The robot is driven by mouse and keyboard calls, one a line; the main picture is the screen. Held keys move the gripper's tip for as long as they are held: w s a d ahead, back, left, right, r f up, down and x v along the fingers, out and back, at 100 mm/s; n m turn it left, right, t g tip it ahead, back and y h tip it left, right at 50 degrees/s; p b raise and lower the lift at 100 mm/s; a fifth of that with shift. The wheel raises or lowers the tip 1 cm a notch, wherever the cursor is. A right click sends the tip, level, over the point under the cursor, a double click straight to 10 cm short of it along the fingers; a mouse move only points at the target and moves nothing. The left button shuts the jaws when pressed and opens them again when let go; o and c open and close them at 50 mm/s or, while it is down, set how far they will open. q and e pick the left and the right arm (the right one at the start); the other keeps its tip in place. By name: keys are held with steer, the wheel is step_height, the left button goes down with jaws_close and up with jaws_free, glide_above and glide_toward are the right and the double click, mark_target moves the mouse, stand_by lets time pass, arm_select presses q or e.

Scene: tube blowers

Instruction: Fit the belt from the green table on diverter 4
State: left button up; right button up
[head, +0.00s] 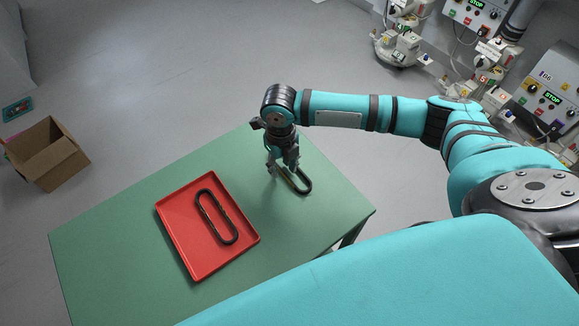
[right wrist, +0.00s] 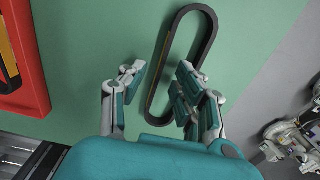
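A black belt (head: 306,188), a long closed loop, lies on the green table (head: 120,240) near its right corner. My right gripper (head: 283,168) is directly over this belt, pointing down. In the right wrist view the right gripper (right wrist: 158,80) is open, with its fingers on either side of the belt's (right wrist: 209,42) left run. The near end of the belt shows between the fingers; I cannot tell whether they touch it. My left gripper is not in view. I cannot make out which machine is diverter 4.
A red tray (head: 178,215) on the table holds another black belt (head: 229,241). Machines with control panels (head: 549,88) stand at the upper right, beyond my right arm. A cardboard box (head: 48,155) is on the floor at the left. The floor behind the table is clear.

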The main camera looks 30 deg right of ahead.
steer(key=shift+f, duration=0.55)
jaws_close()
steer(key=shift+r, duration=0.15)
